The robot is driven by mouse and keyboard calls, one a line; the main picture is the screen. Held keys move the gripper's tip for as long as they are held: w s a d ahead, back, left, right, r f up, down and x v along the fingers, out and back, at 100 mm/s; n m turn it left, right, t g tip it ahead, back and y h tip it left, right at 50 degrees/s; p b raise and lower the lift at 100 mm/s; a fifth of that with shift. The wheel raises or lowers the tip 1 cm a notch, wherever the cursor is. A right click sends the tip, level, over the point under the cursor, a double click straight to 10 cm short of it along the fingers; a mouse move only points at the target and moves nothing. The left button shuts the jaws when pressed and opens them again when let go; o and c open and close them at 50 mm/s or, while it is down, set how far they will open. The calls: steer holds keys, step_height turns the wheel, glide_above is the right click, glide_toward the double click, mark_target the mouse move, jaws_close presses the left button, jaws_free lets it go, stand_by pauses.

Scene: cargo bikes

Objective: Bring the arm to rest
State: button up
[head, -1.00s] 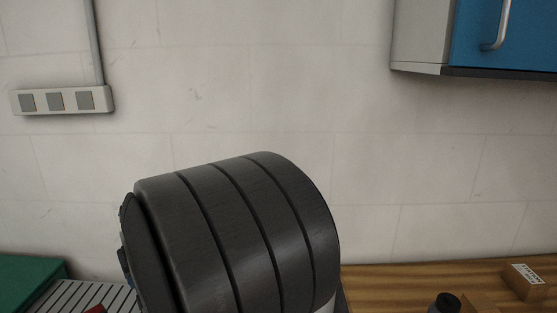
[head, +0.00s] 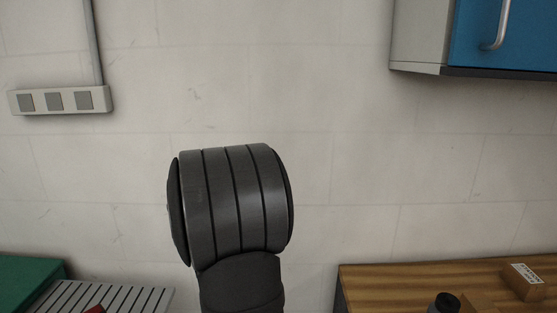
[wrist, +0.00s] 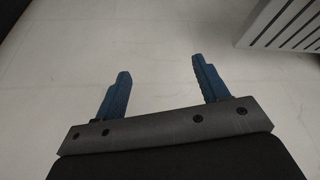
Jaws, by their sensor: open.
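My gripper (wrist: 163,80) shows in the wrist view with its two blue fingers spread apart. Nothing is between the fingers. Beyond them is a pale, bare floor or wall surface; I cannot tell which. In the head view a dark grey ribbed joint of my arm stands in the middle, in front of the wall. My gripper is outside the head view.
A wooden worktop (head: 390,280) at the lower right bears a small box (head: 523,282) and a dark-capped bottle (head: 446,302). A slatted grey surface (head: 130,298) and a green thing (head: 28,278) are at the lower left. A blue cabinet (head: 520,35) hangs upper right.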

steer(key=w+d+f+m+h, duration=0.1)
steer(key=w+d+f+m, duration=0.1)
steer(key=d+f, duration=0.45)
steer(key=w+d+f+m, duration=0.2)
steer(key=d+f, duration=0.1)
steer(key=d, duration=0.6)
steer(key=shift+w+d+r+m+h, duration=0.3)
steer(key=shift+w+d+r, duration=0.45)
steer(key=shift+d, duration=1.4)
steer(key=shift+w+d+r+m+h, duration=0.15)
steer(key=shift+w+d+r+m, duration=0.3)
steer(key=shift+d+r, duration=1.2)
steer(key=shift+w+d+r+m+h, duration=0.3)
steer(key=shift+w+d, duration=0.35)
steer(key=shift+d, duration=2.05)
steer(key=shift+o, duration=0.4)
